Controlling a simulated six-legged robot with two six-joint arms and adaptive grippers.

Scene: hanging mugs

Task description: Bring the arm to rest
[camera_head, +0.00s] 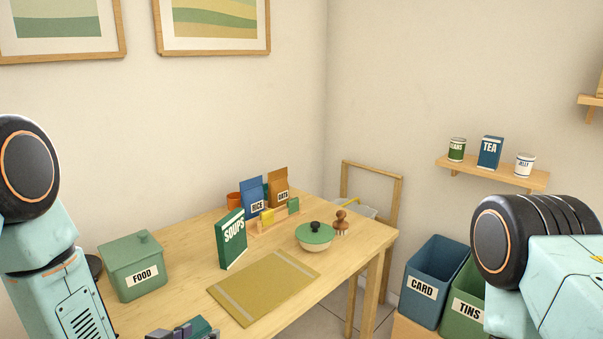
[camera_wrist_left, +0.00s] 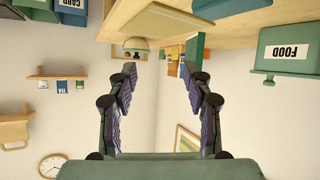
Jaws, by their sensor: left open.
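My left gripper (camera_head: 183,330) shows at the bottom edge of the head view, partly cut off, over the near part of the wooden table (camera_head: 190,240). In the left wrist view its two fingers (camera_wrist_left: 161,80) are spread wide apart with nothing between them. That view is upside down, with the table along its top. My left arm comes in at the left of the head view. My right arm shows at the right, and its gripper is out of the picture.
The table holds a green FOOD box (camera_head: 134,266), a green SOUPS book (camera_head: 231,239), a mat (camera_head: 263,287), a lidded bowl (camera_head: 315,237), a brush (camera_head: 341,222) and RICE (camera_head: 252,198) and OATS (camera_head: 278,187) packets. CARD (camera_head: 428,285) and TINS (camera_head: 465,311) bins stand right of it.

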